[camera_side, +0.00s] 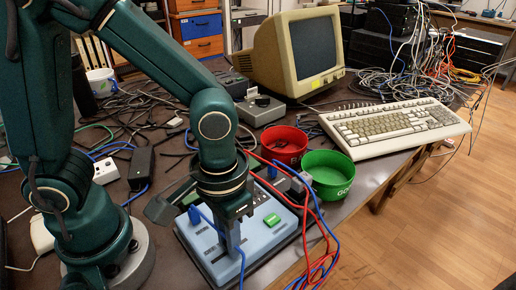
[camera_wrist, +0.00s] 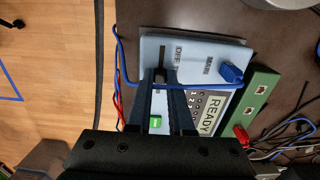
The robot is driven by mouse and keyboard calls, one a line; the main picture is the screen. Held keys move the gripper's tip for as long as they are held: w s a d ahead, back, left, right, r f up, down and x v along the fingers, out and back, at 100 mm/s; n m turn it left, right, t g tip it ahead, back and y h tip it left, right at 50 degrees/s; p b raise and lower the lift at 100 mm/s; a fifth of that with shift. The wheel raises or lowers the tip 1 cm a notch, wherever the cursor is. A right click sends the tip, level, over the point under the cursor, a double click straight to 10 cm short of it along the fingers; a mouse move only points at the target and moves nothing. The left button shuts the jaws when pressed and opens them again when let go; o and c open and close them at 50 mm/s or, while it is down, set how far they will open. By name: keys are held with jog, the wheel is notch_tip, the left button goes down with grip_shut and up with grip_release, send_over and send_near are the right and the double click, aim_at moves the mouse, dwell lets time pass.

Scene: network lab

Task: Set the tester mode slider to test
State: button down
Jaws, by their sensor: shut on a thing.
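The tester is a light blue box (camera_side: 258,240) on the table in the side view, and its panel (camera_wrist: 205,48) fills the middle of the wrist view. A dark slider slot (camera_wrist: 162,52) runs beside printed lettering that starts "OFF T"; the rest is hidden by my fingers. My gripper (camera_wrist: 159,77) points down at the panel, its fingertips shut on the small slider knob at the lower end of the visible slot. The knob is mostly hidden between the fingers. In the side view my gripper (camera_side: 232,252) reaches down onto the tester.
A blue cable (camera_wrist: 195,87) crosses close to my fingers to a blue plug (camera_wrist: 231,73). Red cables (camera_side: 315,225) run along the tester's right side. A green bin (camera_side: 328,174), red bin (camera_side: 284,146) and keyboard (camera_side: 395,127) stand behind. A green port board (camera_wrist: 258,98) adjoins the tester.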

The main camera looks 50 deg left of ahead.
jog(key=c, duration=0.8)
grip_release()
jog(key=shift+r, duration=2.6)
